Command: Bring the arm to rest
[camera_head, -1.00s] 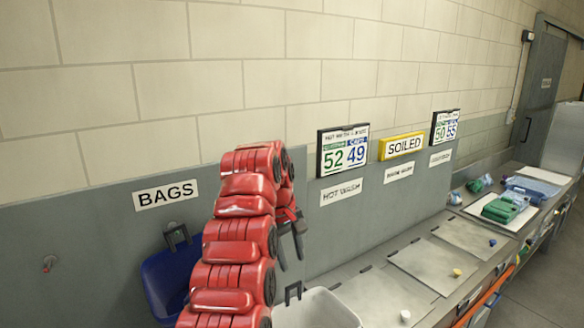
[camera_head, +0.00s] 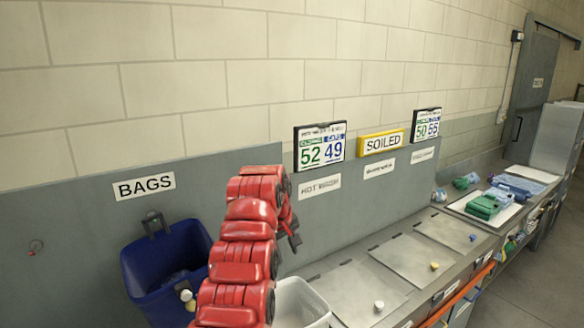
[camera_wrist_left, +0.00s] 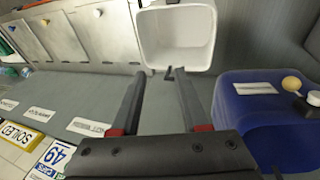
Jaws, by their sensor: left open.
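My left arm is red and segmented and rises from the bottom of the head view. Its left gripper (camera_head: 293,240) shows at the arm's far side, partly hidden by the arm. In the left wrist view the two dark fingers of the left gripper (camera_wrist_left: 160,88) stand apart, with nothing between them. They point toward the grey wall panel and the white bin. My right gripper is not in view.
A blue bin (camera_head: 150,262) under the BAGS sign (camera_head: 144,187) holds small items. A white bin (camera_head: 300,303) stands right of the arm. A steel counter (camera_head: 400,262) with lidded openings runs right, with green and blue bags (camera_head: 487,206) at its far end.

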